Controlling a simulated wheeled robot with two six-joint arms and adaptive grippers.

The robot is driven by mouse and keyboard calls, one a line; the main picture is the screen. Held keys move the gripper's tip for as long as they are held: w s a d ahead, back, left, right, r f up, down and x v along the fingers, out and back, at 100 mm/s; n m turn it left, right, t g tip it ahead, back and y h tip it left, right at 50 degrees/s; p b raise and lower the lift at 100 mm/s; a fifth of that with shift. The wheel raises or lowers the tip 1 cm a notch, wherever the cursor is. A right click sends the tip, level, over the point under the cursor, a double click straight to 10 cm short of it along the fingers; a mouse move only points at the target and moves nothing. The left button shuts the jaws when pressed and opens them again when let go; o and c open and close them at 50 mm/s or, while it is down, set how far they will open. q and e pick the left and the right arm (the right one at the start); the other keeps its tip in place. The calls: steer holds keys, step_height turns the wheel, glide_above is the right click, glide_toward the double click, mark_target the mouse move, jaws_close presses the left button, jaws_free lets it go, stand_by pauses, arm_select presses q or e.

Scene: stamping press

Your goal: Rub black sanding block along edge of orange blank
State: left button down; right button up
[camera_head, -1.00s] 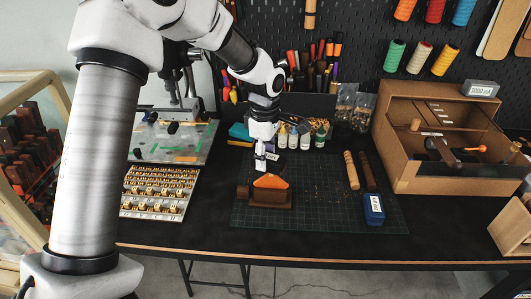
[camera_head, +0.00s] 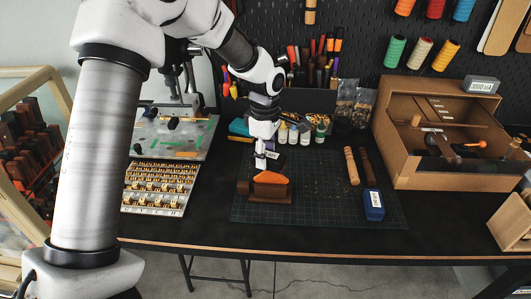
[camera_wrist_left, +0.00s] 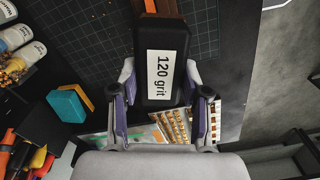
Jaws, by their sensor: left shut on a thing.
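The orange blank (camera_head: 271,178) stands upright in a brown wooden clamp (camera_head: 270,197) on the green cutting mat. My left gripper (camera_head: 261,161) is just above and to the left of the blank's top edge. In the left wrist view my left gripper (camera_wrist_left: 162,103) is shut on the black sanding block (camera_wrist_left: 159,92), whose white label reads "120 grit". In the head view the block (camera_head: 275,158) shows small and dark beside the fingers. I cannot tell whether it touches the blank. My right gripper is not in view.
The cutting mat (camera_head: 322,213) is clear in front of and right of the clamp. A blue block (camera_head: 373,205) and two wooden rods (camera_head: 352,166) lie to the right. Small bottles (camera_head: 304,134) stand behind. A tray of brass stamps (camera_head: 157,187) is at left, a wooden cabinet (camera_head: 401,165) at right.

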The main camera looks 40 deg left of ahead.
arm_select(q)
steer(key=shift+f, duration=0.4)
stand_by(0.7)
stand_by(0.3)
steer(key=shift+w+d+p, duration=0.15)
steer(key=shift+d+p, duration=0.05)
steer(key=shift+p, duration=0.1)
steer(key=shift+w+d, duration=0.25)
steer(key=shift+d, duration=0.2)
steer(key=shift+w+d, duration=0.1)
steer(key=shift+d, duration=0.05)
steer(key=shift+s+a+p, duration=0.4)
steer(key=shift+s+a, duration=0.1)
steer(key=shift+a, duration=0.35)
